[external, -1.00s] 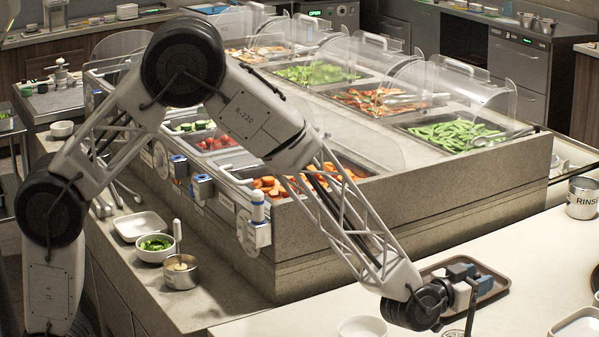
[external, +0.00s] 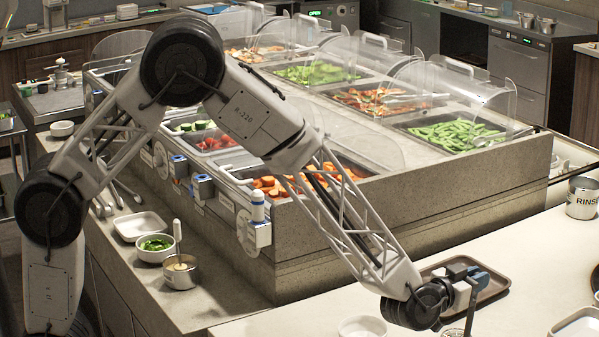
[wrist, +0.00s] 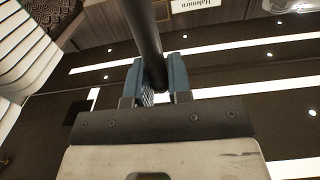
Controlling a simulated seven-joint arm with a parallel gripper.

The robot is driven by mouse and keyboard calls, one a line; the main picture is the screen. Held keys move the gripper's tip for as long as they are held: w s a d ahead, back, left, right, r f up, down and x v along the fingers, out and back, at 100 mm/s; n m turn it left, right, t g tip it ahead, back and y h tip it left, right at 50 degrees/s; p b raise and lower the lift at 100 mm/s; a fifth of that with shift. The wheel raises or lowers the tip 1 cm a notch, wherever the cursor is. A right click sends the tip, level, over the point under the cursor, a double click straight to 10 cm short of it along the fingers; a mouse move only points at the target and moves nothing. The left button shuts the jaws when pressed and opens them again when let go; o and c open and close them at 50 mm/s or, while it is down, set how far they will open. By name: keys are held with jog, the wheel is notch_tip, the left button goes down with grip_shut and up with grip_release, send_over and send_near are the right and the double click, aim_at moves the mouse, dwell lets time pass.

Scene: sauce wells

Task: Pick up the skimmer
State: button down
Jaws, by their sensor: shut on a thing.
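My gripper (external: 484,280) is at the lower right in the external view, low over the pale counter. In the wrist view its two blue fingers (wrist: 160,78) are shut on a dark round handle (wrist: 145,30), which I take to be the skimmer's. The handle runs up out of the frame there. In the external view a dark upright bar (external: 471,318) shows below the gripper. A round mesh-like piece (external: 455,333), probably the skimmer's head, is cut off by the bottom edge. I cannot tell whether it touches the counter.
A brown tray (external: 500,292) lies just behind the gripper. A white bowl (external: 362,327) is to the left, a white square dish (external: 578,327) to the right. A metal RINSE can (external: 582,198) stands farther back. Bare counter (external: 535,255) lies between.

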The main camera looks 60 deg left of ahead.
notch_tip(320, 180, up, 10)
jog(key=shift+f, duration=0.1)
dwell(0.5)
dwell(0.5)
